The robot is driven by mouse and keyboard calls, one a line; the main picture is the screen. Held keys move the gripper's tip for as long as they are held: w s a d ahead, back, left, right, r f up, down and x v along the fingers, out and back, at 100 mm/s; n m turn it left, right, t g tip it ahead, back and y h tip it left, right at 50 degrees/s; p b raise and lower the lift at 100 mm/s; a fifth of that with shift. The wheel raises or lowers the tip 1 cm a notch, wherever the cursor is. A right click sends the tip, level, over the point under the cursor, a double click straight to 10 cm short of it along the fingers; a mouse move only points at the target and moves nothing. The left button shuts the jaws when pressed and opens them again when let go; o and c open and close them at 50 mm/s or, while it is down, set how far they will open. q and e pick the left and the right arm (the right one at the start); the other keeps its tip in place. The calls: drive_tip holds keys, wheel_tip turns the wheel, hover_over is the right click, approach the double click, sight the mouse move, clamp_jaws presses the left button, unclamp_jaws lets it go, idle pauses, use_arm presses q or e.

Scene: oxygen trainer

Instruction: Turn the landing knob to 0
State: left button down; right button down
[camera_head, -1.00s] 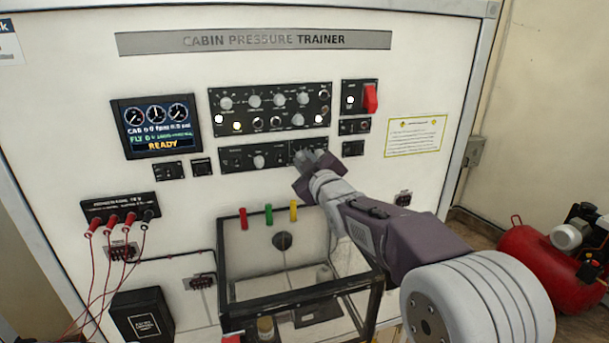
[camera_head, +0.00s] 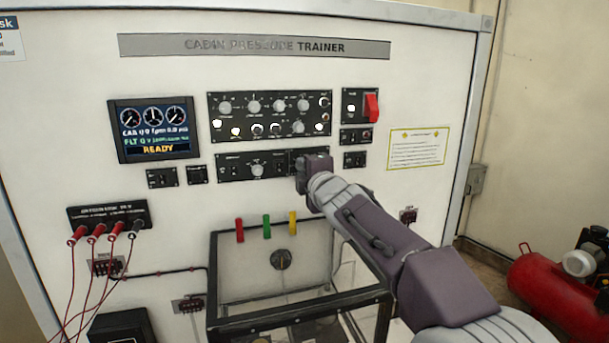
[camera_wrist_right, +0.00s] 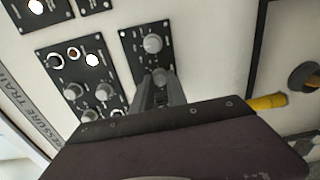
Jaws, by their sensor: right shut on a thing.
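The narrow lower control panel (camera_head: 230,170) sits below the large knob panel. A round grey knob (camera_head: 258,170) near its middle stands free; it also shows in the right wrist view (camera_wrist_right: 152,43). My right gripper (camera_head: 302,180) is at the panel's right part and hides that part in the head view. In the right wrist view its fingers (camera_wrist_right: 160,90) are shut on a second grey knob (camera_wrist_right: 162,77), partly hidden by them. The labels are too small to read, so I cannot tell which knob is the landing one. My left gripper is not in view.
The large panel (camera_head: 268,113) with several knobs is just above. A red switch cover (camera_head: 371,107) is up and right. Coloured levers (camera_head: 266,226) and a clear box (camera_head: 222,326) are below. A display (camera_head: 154,130) reads READY.

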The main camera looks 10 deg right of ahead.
drive_tip(key=shift+n, duration=0.8)
drive_tip(key=c, duration=1.3)
unclamp_jaws()
drive_tip(key=s, duration=0.9)
drive_tip(key=shift+d+r, duration=0.1)
drive_tip(key=shift+r, duration=0.05)
